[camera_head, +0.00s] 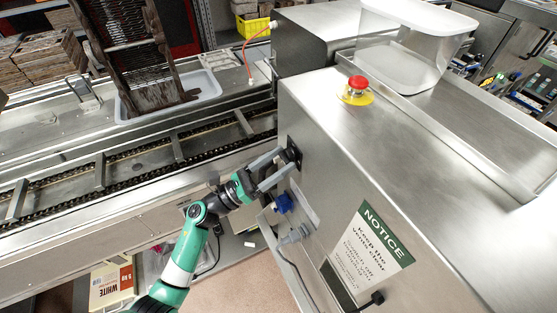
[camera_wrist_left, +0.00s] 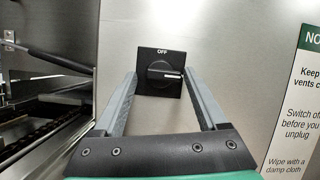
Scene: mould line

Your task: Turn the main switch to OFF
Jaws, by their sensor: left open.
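The main switch (camera_head: 292,152) is a black square plate with a rotary knob on the side of the steel machine. In the left wrist view the switch (camera_wrist_left: 162,72) has "OFF" printed at its top edge. The white mark on its knob points to the right, not at OFF. My left gripper (camera_head: 284,161) is open in front of the switch. In the left wrist view its fingers (camera_wrist_left: 160,76) lie on either side of the switch, with the knob between them. I cannot tell whether they touch it. My right gripper is not in view.
Below the switch are a blue connector (camera_head: 284,203) and a grey plug (camera_head: 294,236) with a cable. A notice sign (camera_head: 367,248) is to the right. A red emergency button (camera_head: 357,84) sits on top of the machine (camera_head: 420,150). The conveyor (camera_head: 140,155) runs left.

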